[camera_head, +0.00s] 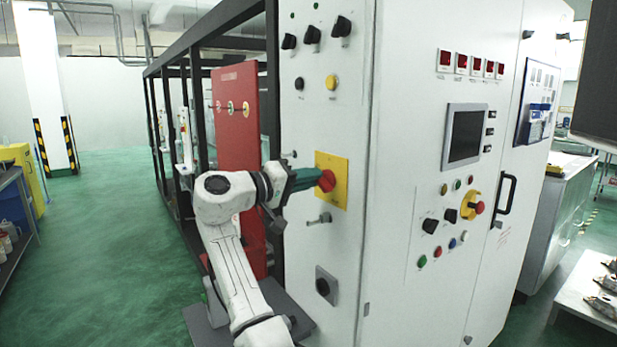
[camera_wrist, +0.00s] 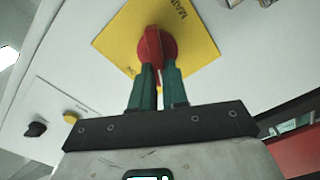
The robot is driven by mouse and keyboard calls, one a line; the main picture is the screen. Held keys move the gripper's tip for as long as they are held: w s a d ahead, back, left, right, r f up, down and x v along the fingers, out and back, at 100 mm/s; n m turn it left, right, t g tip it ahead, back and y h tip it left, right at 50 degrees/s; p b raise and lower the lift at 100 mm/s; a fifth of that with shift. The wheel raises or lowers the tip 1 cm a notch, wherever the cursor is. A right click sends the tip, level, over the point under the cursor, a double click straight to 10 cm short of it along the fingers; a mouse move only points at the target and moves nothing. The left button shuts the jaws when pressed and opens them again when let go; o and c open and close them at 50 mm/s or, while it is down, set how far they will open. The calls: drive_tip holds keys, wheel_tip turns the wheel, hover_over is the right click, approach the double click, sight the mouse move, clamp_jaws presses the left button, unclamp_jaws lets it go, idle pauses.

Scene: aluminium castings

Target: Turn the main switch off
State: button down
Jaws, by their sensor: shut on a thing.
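The main switch is a red rotary knob (camera_head: 327,181) on a yellow plate (camera_head: 338,165), set on the left white face of the cabinet. In the wrist view the red knob (camera_wrist: 153,46) stands out from the yellow plate (camera_wrist: 118,40), which carries the partly visible word "MAIN". My gripper (camera_head: 314,181) reaches it from the left with green fingers. In the wrist view my gripper (camera_wrist: 158,72) is shut on the knob's red handle, one finger on each side. The fingers hide part of the handle.
Above the plate are black rotary knobs (camera_head: 312,34) and a yellow button (camera_head: 331,82). A small grey handle (camera_head: 320,219) sits just below it. A red panel (camera_head: 236,125) and dark frame stand behind my arm. Green floor (camera_head: 110,240) is open at left.

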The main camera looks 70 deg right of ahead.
drive_tip(key=shift+w, duration=0.1)
drive_tip(key=c, duration=1.1)
unclamp_jaws()
drive_tip(key=shift+c, duration=0.2)
drive_tip(key=b+v, duration=0.3)
drive_tip(key=v, duration=0.7)
drive_tip(key=shift+a, duration=0.35)
drive_tip(key=shift+w, duration=0.15)
